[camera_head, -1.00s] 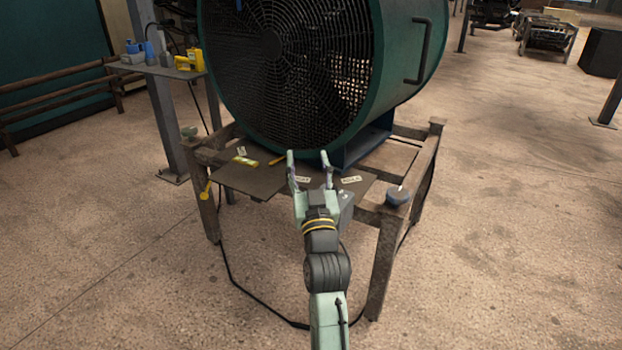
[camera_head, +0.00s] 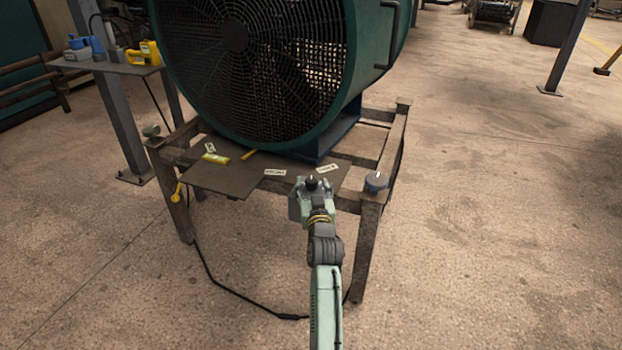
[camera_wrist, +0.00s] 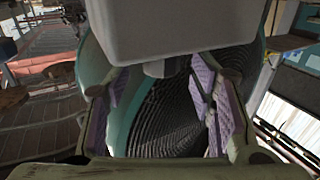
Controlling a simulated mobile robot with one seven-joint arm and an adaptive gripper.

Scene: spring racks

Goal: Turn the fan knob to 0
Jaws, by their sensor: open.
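My gripper (camera_head: 311,199) is in front of the fan stand's front edge, beside a small dark knob (camera_head: 311,183) that shows just past it. In the wrist view my gripper (camera_wrist: 165,105) is open, with purple-padded fingers at left and right. A plain grey box (camera_wrist: 170,30) fills the top middle of that view, with a small stub (camera_wrist: 155,69) on its lower edge. I cannot tell whether the fingers touch the box or knob. The knob's setting and any numbers are not readable. The large green fan (camera_head: 340,95) stands behind.
A blue-grey round piece (camera_head: 376,181) sits on the stand's right front corner. Tags (camera_head: 275,172) and a yellow tool (camera_head: 215,158) lie on the stand's dark plate (camera_head: 230,180). A black cable (camera_head: 235,292) runs on the floor. Open floor lies to the right.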

